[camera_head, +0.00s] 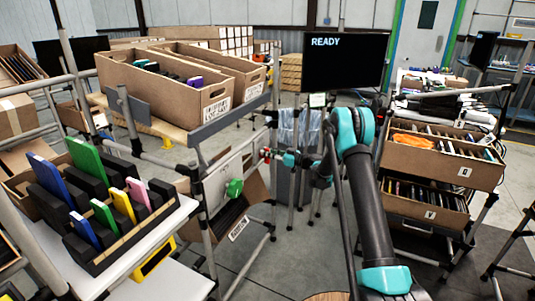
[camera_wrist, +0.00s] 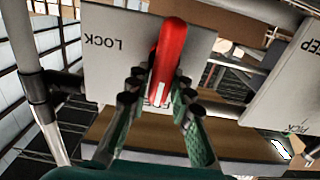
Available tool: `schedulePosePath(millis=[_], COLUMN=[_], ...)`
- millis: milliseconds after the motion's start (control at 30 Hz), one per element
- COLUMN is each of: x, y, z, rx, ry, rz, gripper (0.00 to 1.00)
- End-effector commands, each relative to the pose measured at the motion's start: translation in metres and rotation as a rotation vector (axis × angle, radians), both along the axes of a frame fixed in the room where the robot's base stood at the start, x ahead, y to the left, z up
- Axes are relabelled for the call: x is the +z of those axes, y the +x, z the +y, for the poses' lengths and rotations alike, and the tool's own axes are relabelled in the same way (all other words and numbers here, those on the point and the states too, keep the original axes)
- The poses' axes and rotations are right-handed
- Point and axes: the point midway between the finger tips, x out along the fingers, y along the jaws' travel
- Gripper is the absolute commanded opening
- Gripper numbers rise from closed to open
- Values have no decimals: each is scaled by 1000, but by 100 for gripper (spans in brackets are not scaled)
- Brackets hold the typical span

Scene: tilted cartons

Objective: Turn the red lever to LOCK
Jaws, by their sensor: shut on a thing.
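The red lever (camera_wrist: 170,50) stands in front of a white plate (camera_wrist: 120,25) in the wrist view, its lower end between my fingers. The word LOCK reads upside down on the plate, to the left of the lever. The lever runs nearly straight down the picture, leaning slightly, and does not lie over the word. My gripper (camera_wrist: 158,92) is shut on the lever, one dark finger on each side. In the head view my gripper (camera_head: 273,155) is small, at the right of the rack beside a tiny red spot; the lever's angle cannot be told there.
A screen (camera_head: 345,62) reads READY. A green knob (camera_head: 235,187) sits on the rack's pale panel, left of my gripper. Tilted cartons (camera_head: 155,95) stand above it. A tray of coloured items (camera_head: 100,260) is at left; more cartons (camera_head: 425,160) are at right.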

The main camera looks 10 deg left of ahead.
Motion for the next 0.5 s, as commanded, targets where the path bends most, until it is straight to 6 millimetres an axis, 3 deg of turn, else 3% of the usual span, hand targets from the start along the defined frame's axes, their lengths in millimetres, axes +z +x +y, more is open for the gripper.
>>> schedulePosePath(millis=[267,500], x=[0,-1], y=[2,5], z=[-1,-2], rx=[1,1], ry=[24,83], rz=[66,226], gripper=[0,0])
